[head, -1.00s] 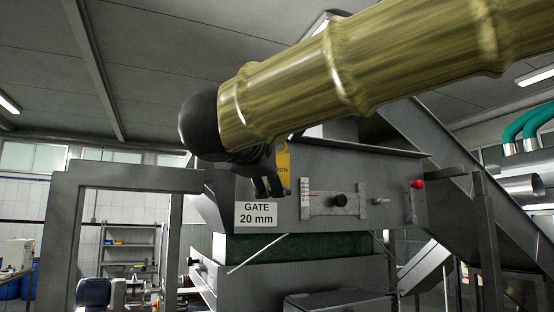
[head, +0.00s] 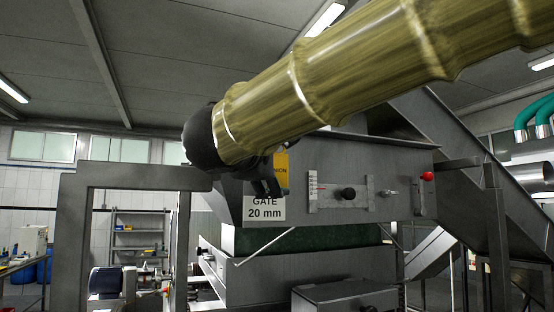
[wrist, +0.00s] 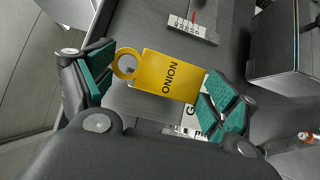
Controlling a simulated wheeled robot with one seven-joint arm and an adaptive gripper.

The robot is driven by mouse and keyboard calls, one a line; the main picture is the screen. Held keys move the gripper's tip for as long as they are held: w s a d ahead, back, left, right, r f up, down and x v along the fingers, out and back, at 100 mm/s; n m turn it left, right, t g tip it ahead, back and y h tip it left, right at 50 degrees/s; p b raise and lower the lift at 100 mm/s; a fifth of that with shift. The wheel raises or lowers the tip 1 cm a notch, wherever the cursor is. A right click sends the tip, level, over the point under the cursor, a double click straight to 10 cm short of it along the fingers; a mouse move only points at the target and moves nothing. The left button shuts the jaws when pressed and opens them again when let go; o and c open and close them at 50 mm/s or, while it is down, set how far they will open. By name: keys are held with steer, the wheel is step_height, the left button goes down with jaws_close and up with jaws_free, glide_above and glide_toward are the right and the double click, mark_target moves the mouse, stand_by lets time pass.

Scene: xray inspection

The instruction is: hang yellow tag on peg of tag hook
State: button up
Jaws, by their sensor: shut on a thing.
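The yellow tag (wrist: 171,76) reads ONION and has a round ring at its left end in the wrist view. My gripper (wrist: 157,90) is shut on the tag, which lies between its two green-padded fingers. The ring is by the left pad, and the lettered end meets the right pad. In the head view the tag (head: 281,165) shows partly behind my gripper (head: 268,185), in front of the grey machine. I cannot make out the tag hook or its peg for certain in either view. My arm and gripper cover part of the machine's front.
A white GATE 20 mm sign (head: 264,208) is on the machine front just below my gripper. To its right are a scale plate with a black knob (head: 348,193) and a red knob (head: 427,176). A grey frame (head: 130,178) stands at left.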

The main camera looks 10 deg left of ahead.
steer(key=w+a, duration=0.1)
steer(key=w+a+f, duration=0.1)
steer(key=w, duration=0.1)
steer(key=shift+w+a+f, duration=0.15)
stand_by(0.6)
steer(key=shift+f+b, duration=0.2)
steer(key=shift+b, duration=0.25)
stand_by(0.4)
steer(key=o, duration=0.5)
steer(key=shift+a, duration=0.1)
steer(key=shift+o, duration=0.3)
steer(key=shift+w+f, duration=0.1)
steer(key=shift+w, duration=0.1)
steer(key=shift+s+r, duration=0.2)
